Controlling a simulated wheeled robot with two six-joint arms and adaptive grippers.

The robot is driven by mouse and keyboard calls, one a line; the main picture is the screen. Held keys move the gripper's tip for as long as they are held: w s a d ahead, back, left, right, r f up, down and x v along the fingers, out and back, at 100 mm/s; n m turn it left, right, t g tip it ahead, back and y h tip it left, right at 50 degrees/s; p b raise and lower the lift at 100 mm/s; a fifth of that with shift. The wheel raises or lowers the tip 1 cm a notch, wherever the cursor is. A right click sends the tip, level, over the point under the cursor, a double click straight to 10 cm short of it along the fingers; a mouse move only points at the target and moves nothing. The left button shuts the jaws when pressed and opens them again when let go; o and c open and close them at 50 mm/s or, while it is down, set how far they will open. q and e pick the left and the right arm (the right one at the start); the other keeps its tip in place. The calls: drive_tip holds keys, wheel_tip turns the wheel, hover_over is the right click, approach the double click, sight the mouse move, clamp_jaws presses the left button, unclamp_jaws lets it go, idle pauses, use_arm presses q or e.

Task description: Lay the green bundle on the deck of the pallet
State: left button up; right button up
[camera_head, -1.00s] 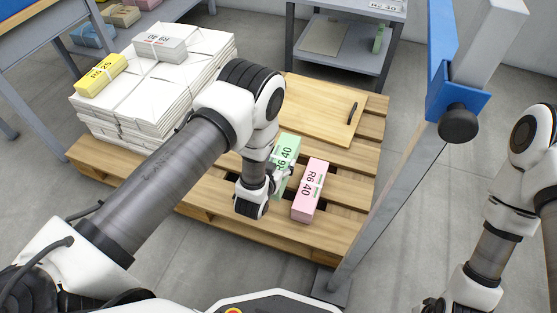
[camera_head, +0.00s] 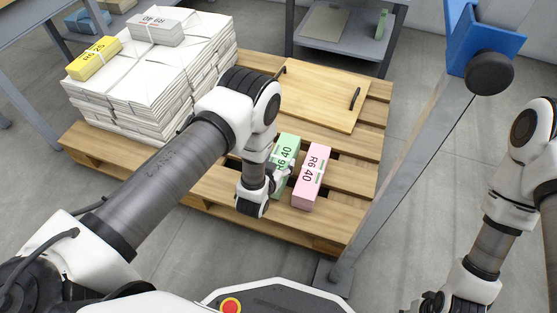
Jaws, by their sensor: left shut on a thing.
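A pink bundle (camera_head: 311,176), also marked "R6 40", lies on the deck just right of the green one. My right gripper (camera_head: 432,303) is at the bottom right edge, mostly cut off, away from the pallet.
White newspaper stacks (camera_head: 150,75) fill the pallet's left, with a yellow bundle (camera_head: 94,58) and a grey bundle (camera_head: 155,27) on top. A wooden board (camera_head: 312,95) with dark handles lies at the back. A grey post (camera_head: 410,165) stands at the pallet's right.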

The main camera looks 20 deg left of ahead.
use_arm(q)
drive_tip(key=shift+f+b, duration=0.4)
drive_tip(key=shift+f, duration=0.05)
idle(0.5)
drive_tip(key=o, duration=1.9)
drive_tip(key=v, duration=1.2)
